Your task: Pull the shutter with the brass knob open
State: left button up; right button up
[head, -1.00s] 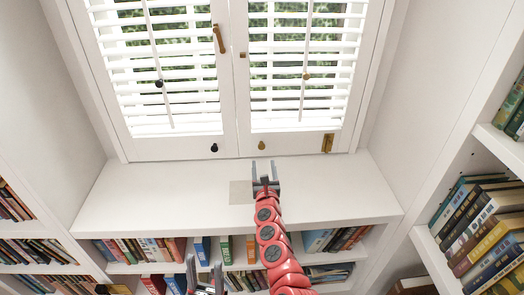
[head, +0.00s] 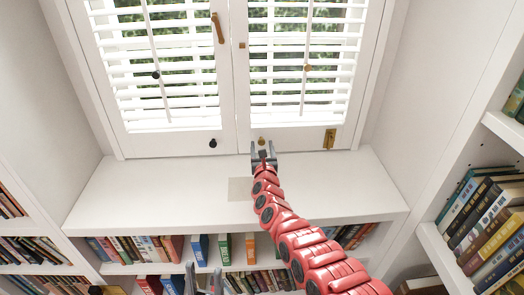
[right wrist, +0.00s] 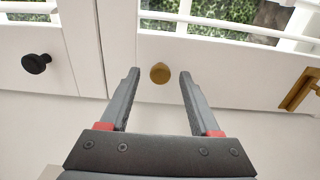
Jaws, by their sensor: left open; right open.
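The right shutter (head: 292,139) and the left shutter (head: 168,143) look closed above the white sill. The brass knob (right wrist: 160,73) is on the right shutter's bottom rail; it also shows in the head view (head: 262,140). A black knob (head: 213,143) is on the left shutter, and in the right wrist view (right wrist: 36,63). My right gripper (right wrist: 158,76) is open, with its fingers on either side of the brass knob and a gap on each side. In the head view it reaches up to the rail (head: 264,146). My left gripper (head: 203,278) is open at the bottom edge, partly out of view.
A brass plate (head: 330,139) is at the right shutter's lower right. A brass handle (head: 217,28) is on the left shutter near the middle seam. The sill (head: 150,190) is clear except for a greyish square patch (head: 241,189). Bookshelves stand below and at both sides.

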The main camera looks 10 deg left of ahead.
jog(key=shift+w+r, duration=0.15)
jog(key=shift+w, duration=0.15)
